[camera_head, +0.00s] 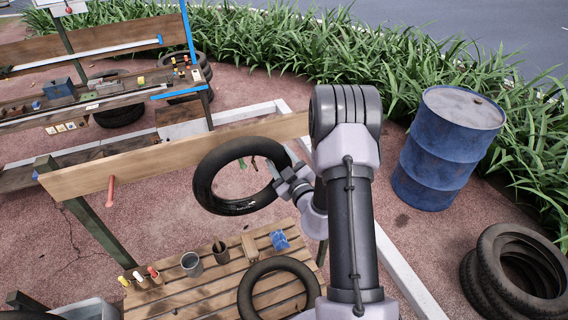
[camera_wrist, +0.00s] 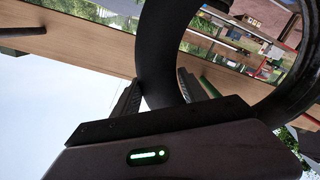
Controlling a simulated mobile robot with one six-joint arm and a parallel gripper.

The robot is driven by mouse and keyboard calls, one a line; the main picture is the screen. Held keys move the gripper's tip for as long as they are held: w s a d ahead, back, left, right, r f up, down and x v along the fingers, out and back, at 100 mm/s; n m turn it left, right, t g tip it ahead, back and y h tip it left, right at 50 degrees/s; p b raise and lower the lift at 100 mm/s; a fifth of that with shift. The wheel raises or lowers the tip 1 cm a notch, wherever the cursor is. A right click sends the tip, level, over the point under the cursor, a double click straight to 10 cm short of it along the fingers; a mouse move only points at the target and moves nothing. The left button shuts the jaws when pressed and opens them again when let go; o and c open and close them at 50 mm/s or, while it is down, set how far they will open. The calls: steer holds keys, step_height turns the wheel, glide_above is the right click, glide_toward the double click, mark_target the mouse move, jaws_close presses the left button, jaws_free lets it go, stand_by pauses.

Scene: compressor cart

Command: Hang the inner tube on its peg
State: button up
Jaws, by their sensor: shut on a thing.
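A black inner tube (camera_head: 203,182) is held in the air in front of a long wooden board (camera_head: 140,170). My gripper (camera_head: 283,181) is shut on the tube's right side in the head view. In the wrist view the fingers (camera_wrist: 160,95) stand on both sides of the tube (camera_wrist: 153,50). A red peg (camera_head: 110,190) sticks out from the board, left of the tube and apart from it. A green peg (camera_head: 242,163) shows through the tube's opening and also in the wrist view (camera_wrist: 210,87). I cannot tell whether the tube touches that peg.
A slatted table (camera_head: 205,290) below holds another black ring (camera_head: 246,292), a grey cup (camera_head: 191,264), a blue item (camera_head: 279,240) and colored-capped bottles. A blue drum (camera_head: 447,150) and stacked tires (camera_head: 520,268) stand at right. A shelf rack (camera_head: 100,95) with small items stands behind the board.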

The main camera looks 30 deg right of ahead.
steer(key=w+d+f+b, duration=0.1)
steer(key=w+f, duration=0.1)
steer(key=w, duration=0.4)
steer(key=shift+w+f, duration=0.2)
steer(key=shift+d, duration=0.1)
steer(key=o, duration=1.4)
steer(key=shift+c, duration=0.2)
